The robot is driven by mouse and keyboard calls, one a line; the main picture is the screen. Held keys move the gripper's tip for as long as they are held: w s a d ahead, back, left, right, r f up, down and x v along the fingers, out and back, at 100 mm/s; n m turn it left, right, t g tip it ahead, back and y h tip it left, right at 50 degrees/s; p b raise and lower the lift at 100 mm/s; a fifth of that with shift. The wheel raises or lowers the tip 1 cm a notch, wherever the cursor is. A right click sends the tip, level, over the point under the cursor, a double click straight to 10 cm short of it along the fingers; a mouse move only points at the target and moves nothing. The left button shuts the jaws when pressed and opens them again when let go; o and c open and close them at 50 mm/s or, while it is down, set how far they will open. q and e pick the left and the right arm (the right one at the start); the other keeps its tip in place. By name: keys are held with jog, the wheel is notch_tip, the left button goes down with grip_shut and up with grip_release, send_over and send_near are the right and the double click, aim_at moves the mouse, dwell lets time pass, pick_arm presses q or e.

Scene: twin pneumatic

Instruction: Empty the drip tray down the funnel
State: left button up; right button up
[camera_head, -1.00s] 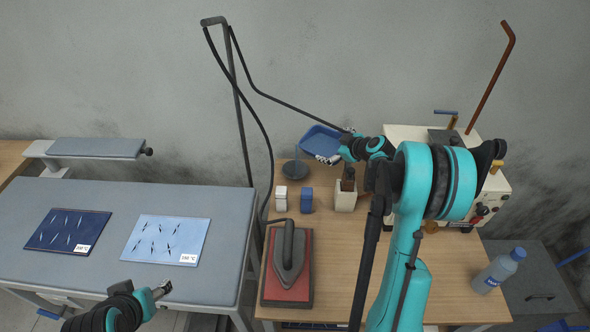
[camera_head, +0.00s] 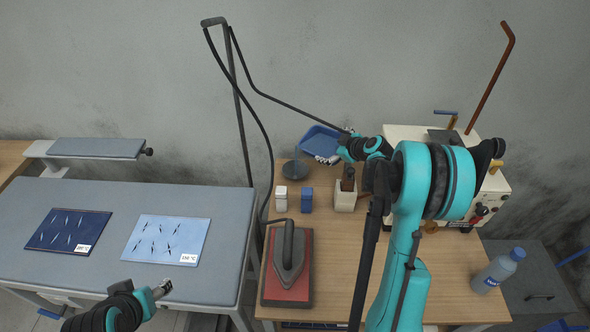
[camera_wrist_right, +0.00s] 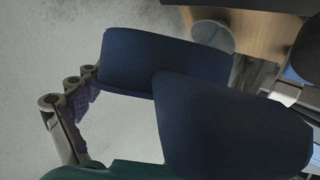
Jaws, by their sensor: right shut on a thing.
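The drip tray (camera_head: 321,140) is a blue shallow tray, held in the air above the back edge of the wooden bench in the head view. My right gripper (camera_head: 340,152) is shut on its near right side. In the right wrist view the tray (camera_wrist_right: 150,62) shows as dark blue panels, tilted in the picture. The funnel (camera_head: 295,169) is a grey round piece at the bench's back left, below and a little left of the tray. A grey disc, likely the funnel, shows in the wrist view (camera_wrist_right: 212,36). My left gripper (camera_head: 162,288) is low, by the ironing table's front edge; its jaws are too small to read.
A white box (camera_head: 281,198), a blue box (camera_head: 306,200) and a beige holder (camera_head: 346,197) stand near the funnel. An iron (camera_head: 288,256) rests on a red pad. A cream machine (camera_head: 483,184) is at the right, with a water bottle (camera_head: 498,270) in front.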

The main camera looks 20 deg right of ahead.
aim_at(318, 153)
jog(key=shift+a+n+h+p, duration=0.5)
jog(key=shift+a+h, duration=0.1)
dwell(2.9)
jog(key=shift+w+a+f+n+g+h+b, duration=0.15)
jog(key=shift+a+f+n+h+b, duration=0.3)
jog(key=shift+f, duration=0.45)
jog(key=shift+w+a+f+n+g+h+b, duration=0.15)
jog(key=shift+a+f+n+h, duration=0.2)
jog(key=shift+a+f+h, duration=0.4)
dwell(2.8)
